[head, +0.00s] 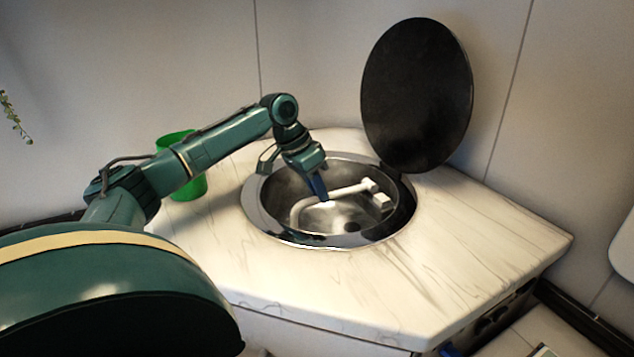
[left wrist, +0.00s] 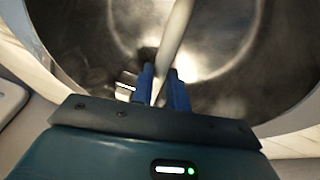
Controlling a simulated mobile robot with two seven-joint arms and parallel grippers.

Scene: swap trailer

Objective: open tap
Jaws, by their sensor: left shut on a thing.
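The tap is a pale bent pipe (head: 345,191) lying low across the round metal sink, with a small block-shaped base (head: 381,199) at its right end. My left gripper (head: 322,196) reaches down into the sink from the left, with its blue fingers at the pipe. In the left wrist view the two blue fingers of my left gripper (left wrist: 161,92) are shut on the tap pipe (left wrist: 174,38), one on each side. The fingertips partly hide the pipe. My right gripper is not in view.
The sink (head: 270,221) is set in a pale marbled counter (head: 400,290). Its round black lid (head: 417,95) stands open behind it on the right. A green cup (head: 190,187) stands on the counter at the left, behind my arm. The front counter is clear.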

